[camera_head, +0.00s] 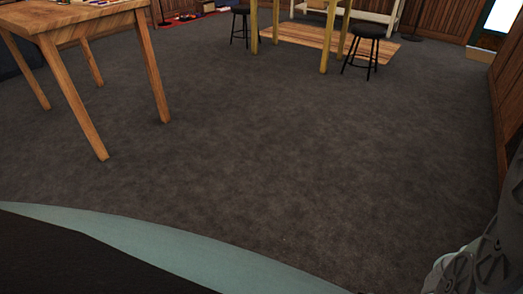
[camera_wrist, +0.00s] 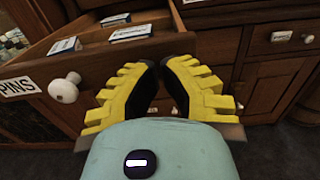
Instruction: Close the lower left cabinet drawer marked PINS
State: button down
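The wooden drawer with the white PINS label (camera_wrist: 16,87) is at the left in the wrist view. It stands open, showing small white-and-blue packets (camera_wrist: 64,45) inside. Its round white knob (camera_wrist: 65,88) is on the front, left of my gripper. My gripper (camera_wrist: 160,63) has yellow ribbed fingers whose tips nearly meet, with nothing seen between them. It is over the drawer front to the right of the knob and hides part of it. I cannot tell whether it touches the drawer. The head view does not show the drawer.
In the wrist view, closed wooden cabinet fronts with white knobs (camera_wrist: 281,36) are at the right. In the head view, a wooden table (camera_head: 72,82) stands at left and black stools (camera_head: 369,33) by a yellow-legged table at the back. The grey carpet (camera_head: 270,130) between is clear.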

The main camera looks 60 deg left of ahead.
jog(key=shift+w+d, duration=0.1)
jog(key=shift+d, duration=0.15)
